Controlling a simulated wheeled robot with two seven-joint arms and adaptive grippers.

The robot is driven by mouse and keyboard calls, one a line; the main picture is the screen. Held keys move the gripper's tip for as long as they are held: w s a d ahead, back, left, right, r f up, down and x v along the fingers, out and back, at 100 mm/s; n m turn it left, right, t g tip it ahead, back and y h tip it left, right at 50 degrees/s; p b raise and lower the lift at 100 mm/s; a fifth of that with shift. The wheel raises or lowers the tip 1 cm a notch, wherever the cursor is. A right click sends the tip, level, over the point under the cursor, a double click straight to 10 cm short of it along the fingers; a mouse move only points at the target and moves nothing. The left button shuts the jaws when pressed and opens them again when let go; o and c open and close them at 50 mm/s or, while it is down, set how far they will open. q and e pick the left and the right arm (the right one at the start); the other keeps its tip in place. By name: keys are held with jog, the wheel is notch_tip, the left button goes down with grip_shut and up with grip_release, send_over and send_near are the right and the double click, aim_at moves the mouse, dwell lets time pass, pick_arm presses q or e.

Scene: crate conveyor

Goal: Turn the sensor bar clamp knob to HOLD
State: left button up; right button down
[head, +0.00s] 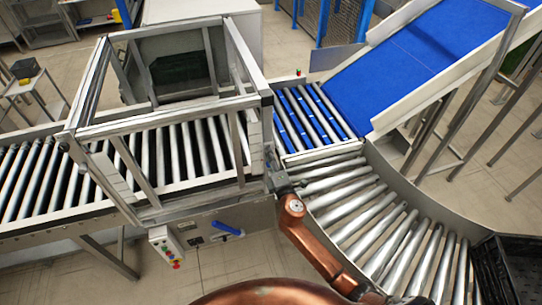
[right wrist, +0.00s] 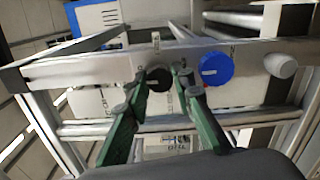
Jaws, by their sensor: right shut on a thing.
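A round black knob (right wrist: 158,80) sits on the pale front bar of a metal frame in the right wrist view; I take it for the sensor bar clamp knob. My right gripper (right wrist: 162,87) has its two green fingers shut on this knob, one on each side. The markings around the knob are too small and partly covered to read, so its setting cannot be told. In the head view my right gripper (head: 273,175) is at the frame's right corner post, and the knob is hidden there. My left gripper is not in view.
A blue knob (right wrist: 214,68) and a white knob (right wrist: 281,65) sit right of the black knob on the same bar. The metal frame (head: 165,105) spans the roller conveyor (head: 50,180). A button box (head: 165,247) hangs below. A blue belt (head: 420,55) slopes up at right.

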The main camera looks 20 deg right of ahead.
dwell(0.3)
jog(key=c, duration=1.7)
grip_release()
jog(key=shift+o, duration=0.2)
jog(key=s, duration=1.2)
jog(key=shift+d, duration=0.2)
